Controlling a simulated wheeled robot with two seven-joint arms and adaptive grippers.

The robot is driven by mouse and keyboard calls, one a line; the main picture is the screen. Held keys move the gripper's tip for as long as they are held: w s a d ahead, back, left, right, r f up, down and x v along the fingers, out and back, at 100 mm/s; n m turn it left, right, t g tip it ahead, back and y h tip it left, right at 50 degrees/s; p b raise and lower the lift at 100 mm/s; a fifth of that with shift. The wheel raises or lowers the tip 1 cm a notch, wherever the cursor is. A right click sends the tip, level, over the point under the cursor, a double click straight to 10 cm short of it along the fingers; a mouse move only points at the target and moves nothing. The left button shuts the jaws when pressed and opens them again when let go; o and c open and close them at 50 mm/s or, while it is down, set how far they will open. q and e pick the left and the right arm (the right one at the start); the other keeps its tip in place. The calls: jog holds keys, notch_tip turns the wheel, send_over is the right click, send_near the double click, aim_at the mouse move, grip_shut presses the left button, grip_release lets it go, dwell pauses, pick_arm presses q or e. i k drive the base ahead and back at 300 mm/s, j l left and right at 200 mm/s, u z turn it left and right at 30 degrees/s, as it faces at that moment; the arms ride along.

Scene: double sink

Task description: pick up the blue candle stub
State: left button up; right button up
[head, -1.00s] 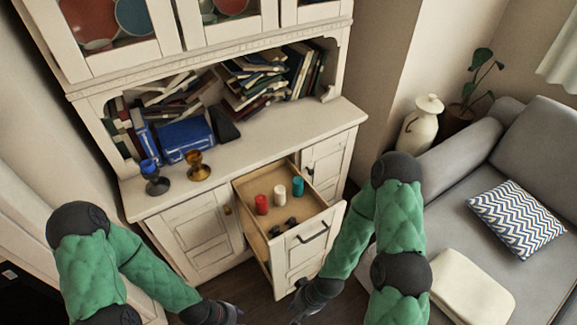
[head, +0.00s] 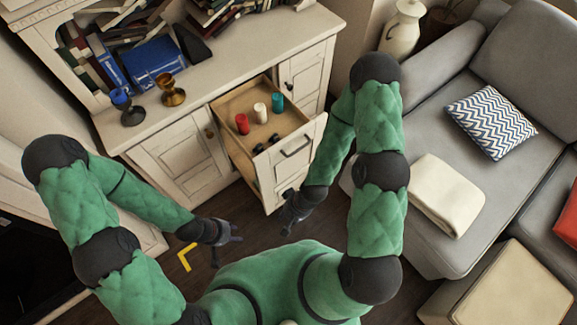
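A blue candle stub (head: 120,96) sits upright in a dark candle holder (head: 133,116) at the left end of the cabinet's counter. A teal-blue candle (head: 277,103) stands in the open drawer (head: 232,96), beside a white candle (head: 260,112) and a red candle (head: 242,124). My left gripper (head: 228,245) is low in front of the cabinet, apart from both; its fingers look spread and empty. My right gripper (head: 288,215) is below the drawer front, empty, its fingers also looking spread.
A brass candle holder (head: 171,90) stands right of the dark one, with a blue box (head: 153,61) and books behind. Small dark items (head: 267,143) lie in the drawer. The drawer juts out over the floor. A grey sofa (head: 490,90) fills the right side.

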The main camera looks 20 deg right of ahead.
aim_at(118, 96)
jog(key=u, duration=0.45)
jog(key=i+u, duration=0.15)
jog(key=u, duration=0.25)
jog(key=i+l+u, duration=0.1)
jog(key=u, duration=0.3)
jog(key=i+l+u, duration=0.1)
jog(key=u, duration=0.25)
jog(key=i+l+u, duration=0.1)
jog(key=u, duration=0.3)
